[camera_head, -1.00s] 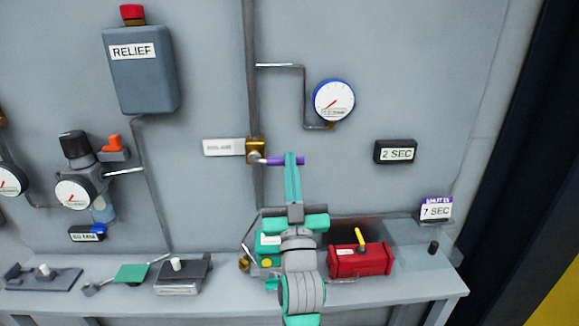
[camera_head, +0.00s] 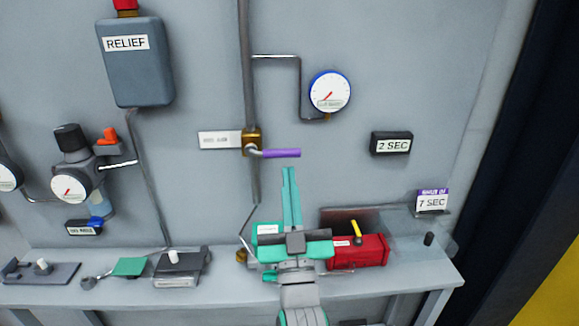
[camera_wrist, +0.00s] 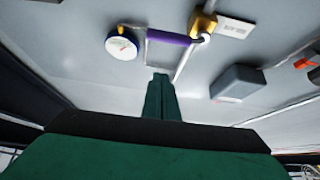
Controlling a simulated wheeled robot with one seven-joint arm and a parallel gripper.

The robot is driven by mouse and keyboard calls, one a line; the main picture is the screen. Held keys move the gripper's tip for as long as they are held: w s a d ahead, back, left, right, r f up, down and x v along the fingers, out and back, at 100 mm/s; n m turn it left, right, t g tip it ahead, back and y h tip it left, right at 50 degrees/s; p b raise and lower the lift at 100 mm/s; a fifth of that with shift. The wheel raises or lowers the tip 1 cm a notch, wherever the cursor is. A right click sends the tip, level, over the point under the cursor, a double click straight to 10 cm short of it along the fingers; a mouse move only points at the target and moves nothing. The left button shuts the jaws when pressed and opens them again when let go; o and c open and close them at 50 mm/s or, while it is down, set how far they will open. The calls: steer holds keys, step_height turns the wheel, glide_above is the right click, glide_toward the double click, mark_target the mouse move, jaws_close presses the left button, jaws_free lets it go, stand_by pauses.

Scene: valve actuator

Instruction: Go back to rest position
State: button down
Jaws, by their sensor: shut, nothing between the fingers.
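My gripper (camera_head: 288,172) is shut and empty, its two green fingers together and pointing up the panel. It is below and apart from the purple valve handle (camera_head: 281,153). The handle sticks out level to the right from a brass valve (camera_head: 251,141) on the vertical pipe. In the wrist view my gripper (camera_wrist: 160,77) points toward the panel, with the purple handle (camera_wrist: 170,37) and brass valve (camera_wrist: 203,24) beyond the fingertips and a gap between.
A shelf (camera_head: 220,290) runs along the panel's foot. On it a red box (camera_head: 358,252) with a yellow lever stands right of my gripper, and grey pedals (camera_head: 181,268) lie to the left. A round gauge (camera_head: 329,91) is above.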

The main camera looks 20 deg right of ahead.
steer(key=shift+s+a+f, duration=0.2)
steer(key=shift+s+f, duration=0.15)
steer(key=shift+s, duration=0.2)
steer(key=s+a+f+g+y, duration=0.1)
steer(key=s+a+f, duration=0.25)
steer(key=f, duration=0.55)
steer(key=s+a+f+g+y, duration=0.15)
steer(key=a+f, duration=0.25)
steer(key=f, duration=0.6)
steer(key=s+a+f+g+y, duration=0.1)
steer(key=s+a+f+y, duration=0.2)
steer(key=f, duration=0.6)
steer(key=s+a+f+n+g+y, duration=0.1)
steer(key=s+a+f, duration=0.2)
steer(key=s, duration=0.5)
steer(key=s+a+f+n+g, duration=0.1)
steer(key=s+a+f, duration=0.3)
steer(key=s, duration=0.5)
steer(key=s+a+f+n+g+y, duration=0.1)
steer(key=s+a+f+g, duration=0.1)
steer(key=s+a+f, duration=0.2)
steer(key=s+f, duration=0.2)
steer(key=s, duration=0.2)
steer(key=shift+s+f+g+y, duration=0.2)
steer(key=shift+f+g+y, duration=0.15)
steer(key=shift+d, duration=0.15)
